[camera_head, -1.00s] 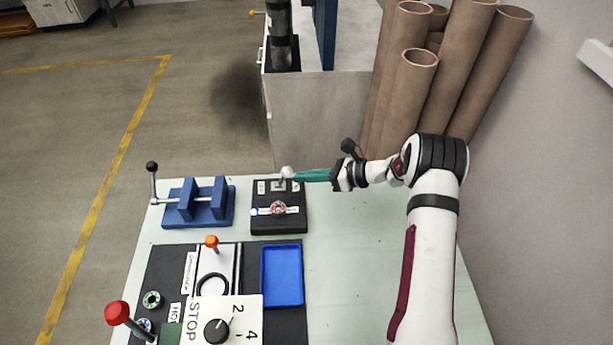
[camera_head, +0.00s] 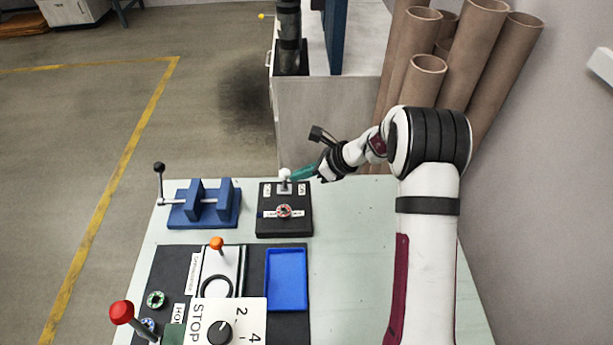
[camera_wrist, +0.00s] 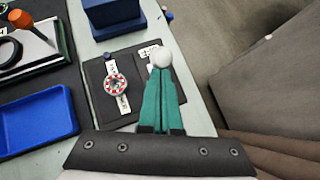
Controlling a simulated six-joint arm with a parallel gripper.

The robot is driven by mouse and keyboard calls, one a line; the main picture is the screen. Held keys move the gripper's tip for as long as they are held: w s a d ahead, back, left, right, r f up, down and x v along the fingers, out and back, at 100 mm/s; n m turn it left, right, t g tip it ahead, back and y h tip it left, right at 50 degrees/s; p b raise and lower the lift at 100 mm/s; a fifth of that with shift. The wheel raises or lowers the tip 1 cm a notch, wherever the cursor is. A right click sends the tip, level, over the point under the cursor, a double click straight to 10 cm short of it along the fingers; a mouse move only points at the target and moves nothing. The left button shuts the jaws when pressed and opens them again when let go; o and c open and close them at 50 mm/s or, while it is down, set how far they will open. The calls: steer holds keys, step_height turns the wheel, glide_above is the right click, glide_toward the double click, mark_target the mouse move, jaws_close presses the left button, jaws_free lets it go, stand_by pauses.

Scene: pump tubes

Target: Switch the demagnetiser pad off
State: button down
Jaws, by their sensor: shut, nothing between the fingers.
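The demagnetiser pad (camera_head: 270,226) is a black box at the back middle of the bench. A round red-and-white part (camera_head: 284,211) lies on a white strip on its top; it also shows in the wrist view (camera_wrist: 115,84). A toggle with a white ball knob (camera_head: 285,174) stands at the pad's back edge, between small white labels. In the wrist view the knob (camera_wrist: 161,57) is right at my fingertips. My gripper (camera_head: 294,176), with teal fingers, is shut with nothing between them and is at the knob's right side. Whether it touches the knob I cannot tell.
A blue vise (camera_head: 205,212) stands left of the pad. In front are a blue tray (camera_head: 287,279), an orange-knobbed fixture (camera_head: 217,245), a red-knobbed lever (camera_head: 122,312) and a STOP dial panel (camera_head: 245,315). The bench right of the tray is clear. Cardboard tubes (camera_head: 425,85) stand behind.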

steer(key=shift+a+r+h, duration=0.3)
steer(key=shift+a+h, duration=0.35)
steer(key=shift+h, duration=0.15)
steer(key=shift+a+r, duration=0.2)
steer(key=shift+a, duration=1.35)
steer(key=a+v, duration=0.1)
steer(key=v, duration=1.2)
steer(key=shift+s+r, duration=0.3)
steer(key=shift+r, duration=0.05)
